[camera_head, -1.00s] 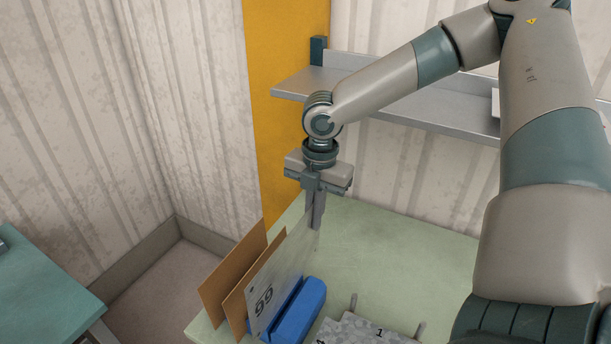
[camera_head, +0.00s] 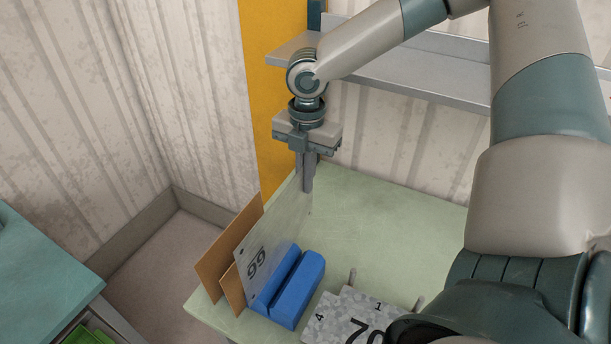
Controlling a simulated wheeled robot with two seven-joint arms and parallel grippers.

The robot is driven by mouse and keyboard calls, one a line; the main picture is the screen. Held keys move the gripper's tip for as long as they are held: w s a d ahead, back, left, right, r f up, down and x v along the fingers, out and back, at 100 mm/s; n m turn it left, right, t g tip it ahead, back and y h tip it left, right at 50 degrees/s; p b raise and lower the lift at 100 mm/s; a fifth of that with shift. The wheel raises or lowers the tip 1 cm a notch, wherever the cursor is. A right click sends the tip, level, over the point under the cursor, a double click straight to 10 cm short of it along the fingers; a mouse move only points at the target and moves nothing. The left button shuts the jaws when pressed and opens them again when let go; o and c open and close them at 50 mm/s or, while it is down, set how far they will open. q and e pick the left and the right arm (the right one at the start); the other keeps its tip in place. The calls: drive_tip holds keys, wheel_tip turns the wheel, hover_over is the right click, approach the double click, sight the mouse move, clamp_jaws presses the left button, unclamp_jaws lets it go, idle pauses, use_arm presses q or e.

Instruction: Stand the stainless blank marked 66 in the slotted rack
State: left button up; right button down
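The stainless blank marked 66 (camera_head: 262,250) is a thin grey sheet, held upright and edge-on to the blue slotted rack (camera_head: 305,285). Its number shows near the close lower corner. My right gripper (camera_head: 307,182) points down from above and is shut on the blank's far upper edge. The blank is at the rack's left part, close beside the blue ridges. Its lower edge is largely hidden, so I cannot tell whether it sits in a slot. My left gripper is out of view.
Two brown sheets (camera_head: 228,250) stand just left of the blank. A speckled plate with dark digits (camera_head: 338,318) lies right of the rack on the pale green table (camera_head: 375,220). A grey shelf (camera_head: 415,88) runs along the wall behind. Green table surface is clear behind the rack.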

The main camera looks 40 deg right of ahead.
wheel_tip(320, 180, down, 5)
drive_tip(key=shift+s+f, duration=0.1)
drive_tip(key=shift+f, duration=0.1)
drive_tip(key=b, duration=0.5)
hover_over(305, 224)
drive_tip(key=f, duration=0.4)
drive_tip(key=shift+d, duration=0.2)
drive_tip(key=shift+f+b, duration=0.9)
drive_tip(key=shift+f, duration=1)
drive_tip(key=shift+f+b, duration=0.6)
drive_tip(key=shift+f, duration=0.35)
drive_tip(key=c, duration=2.4)
unclamp_jaws()
drive_tip(key=shift+c, duration=0.2)
drive_tip(key=o, duration=0.5)
